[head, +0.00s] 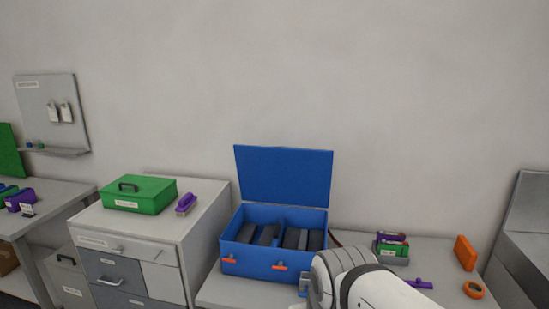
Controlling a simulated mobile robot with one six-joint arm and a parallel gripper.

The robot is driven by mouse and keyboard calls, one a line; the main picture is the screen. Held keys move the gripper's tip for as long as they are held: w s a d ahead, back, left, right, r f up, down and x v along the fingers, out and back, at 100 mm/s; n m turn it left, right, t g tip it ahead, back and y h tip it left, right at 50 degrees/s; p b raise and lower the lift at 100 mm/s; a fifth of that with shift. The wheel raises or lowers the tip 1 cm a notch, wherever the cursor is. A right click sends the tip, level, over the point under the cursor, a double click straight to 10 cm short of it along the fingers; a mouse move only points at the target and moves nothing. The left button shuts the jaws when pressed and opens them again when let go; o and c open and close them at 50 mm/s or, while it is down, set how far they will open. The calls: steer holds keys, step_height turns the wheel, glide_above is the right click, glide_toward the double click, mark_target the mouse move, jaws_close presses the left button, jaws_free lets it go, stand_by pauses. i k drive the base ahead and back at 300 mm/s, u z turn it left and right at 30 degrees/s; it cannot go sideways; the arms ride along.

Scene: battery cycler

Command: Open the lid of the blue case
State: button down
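Several dark blocks (290,238) are inside, on both sides of a divider. Two orange latches show on the case's front. My arm comes in at the bottom, just right of the case's front right corner. My gripper's fingers are hidden or out of frame, so I cannot see whether they are open or shut.
A green box (140,195) and a purple brush-like item (186,203) sit on the drawer cabinet (195,215) at the left. Small coloured boxes (392,247), an orange block (466,253) and an orange ring (473,290) lie right of my arm. The wall is close behind.

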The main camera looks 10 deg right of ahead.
mark_target(291, 176)
steer(key=z, duration=0.1)
steer(key=i, duration=1)
steer(key=z, duration=0.05)
